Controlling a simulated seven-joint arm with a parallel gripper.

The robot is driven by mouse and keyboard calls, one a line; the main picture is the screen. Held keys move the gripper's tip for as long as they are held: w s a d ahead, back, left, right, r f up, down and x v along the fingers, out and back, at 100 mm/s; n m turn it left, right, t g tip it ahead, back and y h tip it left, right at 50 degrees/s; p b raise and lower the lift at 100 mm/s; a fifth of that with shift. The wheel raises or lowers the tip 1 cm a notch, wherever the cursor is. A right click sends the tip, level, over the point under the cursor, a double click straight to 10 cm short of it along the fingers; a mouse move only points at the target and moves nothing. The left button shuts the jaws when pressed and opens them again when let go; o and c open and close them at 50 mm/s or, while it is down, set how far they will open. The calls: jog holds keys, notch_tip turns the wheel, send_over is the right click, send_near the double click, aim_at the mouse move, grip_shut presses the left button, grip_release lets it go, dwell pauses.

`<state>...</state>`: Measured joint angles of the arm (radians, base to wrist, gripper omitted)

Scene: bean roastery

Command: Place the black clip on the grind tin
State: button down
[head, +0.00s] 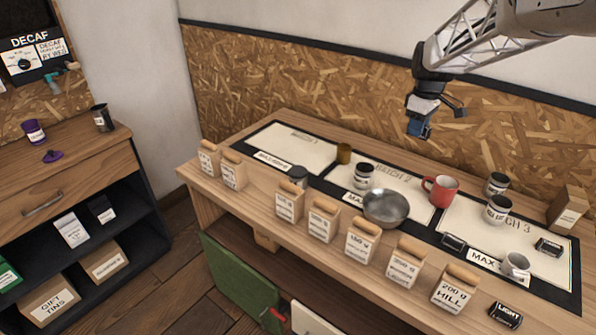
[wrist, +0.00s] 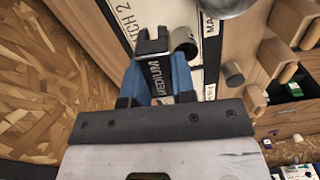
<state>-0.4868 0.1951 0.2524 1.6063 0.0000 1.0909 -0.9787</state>
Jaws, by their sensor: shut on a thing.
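My gripper (head: 418,128) hangs high above the back edge of the bench, in front of the chipboard wall. In the wrist view its blue fingers (wrist: 156,88) are shut on a black clip (wrist: 158,72) with lettering that reads MEDIUM. The held clip is hard to make out in the head view.
A brass cup (head: 343,153), a metal bowl (head: 386,207), a red mug (head: 440,190) and a white mug (head: 515,264) stand on the bench. Several wood-topped bags (head: 362,240) line its front. Other black clips lie at the right, one marked LIGHT (head: 506,315). The batch 1 mat (head: 290,142) is mostly bare.

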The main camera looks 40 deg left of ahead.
jog(key=s+a, duration=0.6)
jog(key=a, duration=0.3)
jog(key=s+a+n, duration=0.1)
jog(key=s+a, duration=0.4)
jog(key=a, duration=0.5)
jog(key=s+a, duration=0.6)
jog(key=a, duration=0.3)
jog(key=f, duration=0.5)
jog(key=shift+a, duration=0.3)
send_over(297, 170)
jog(key=shift+f, duration=2.4)
jog(key=shift+f, duration=0.1)
jog(key=shift+f, duration=2.4)
jog(key=shift+f, duration=0.1)
